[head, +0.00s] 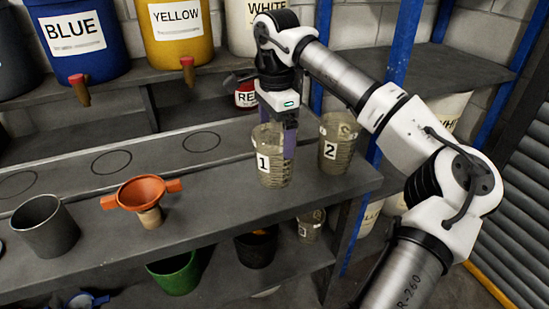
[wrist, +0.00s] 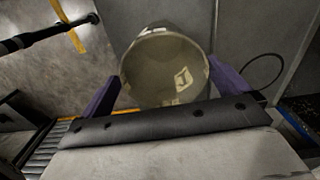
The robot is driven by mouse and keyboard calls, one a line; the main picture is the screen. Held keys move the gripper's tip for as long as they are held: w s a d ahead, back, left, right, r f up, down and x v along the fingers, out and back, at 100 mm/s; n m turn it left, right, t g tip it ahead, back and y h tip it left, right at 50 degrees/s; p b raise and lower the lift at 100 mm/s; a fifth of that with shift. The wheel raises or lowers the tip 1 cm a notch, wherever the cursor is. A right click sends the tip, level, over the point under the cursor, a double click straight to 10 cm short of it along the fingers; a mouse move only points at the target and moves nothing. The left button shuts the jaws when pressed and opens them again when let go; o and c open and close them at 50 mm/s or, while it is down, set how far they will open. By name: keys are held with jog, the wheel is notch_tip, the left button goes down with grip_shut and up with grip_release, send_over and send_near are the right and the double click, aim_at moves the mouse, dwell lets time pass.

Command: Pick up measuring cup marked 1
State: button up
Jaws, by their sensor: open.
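The measuring cup marked 1 (head: 271,165) is clear and greyish, with a white label. It stands upright on the middle shelf. My gripper (head: 279,138) is down at this cup from above and behind, with a purple finger showing beside and through it. In the wrist view the cup (wrist: 165,70) sits between the two spread purple fingers of my gripper (wrist: 168,90), one on each side. The gripper is open; I cannot tell whether either finger touches the cup. The cup marked 2 (head: 338,144) stands just to the right.
An orange funnel (head: 142,191) and a dark grey cup (head: 45,226) stand on the shelf to the left. Blue (head: 78,40) and yellow (head: 177,32) buckets stand behind. A blue post (head: 395,75) rises at the right. A green container (head: 174,272) is below.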

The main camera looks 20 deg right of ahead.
jog(key=shift+w+f+p, duration=0.2)
jog(key=shift+f+p, duration=0.55)
jog(key=shift+f, duration=2.35)
jog(key=c, duration=0.8)
jog(key=shift+c, duration=0.2)
jog(key=shift+r, duration=0.15)
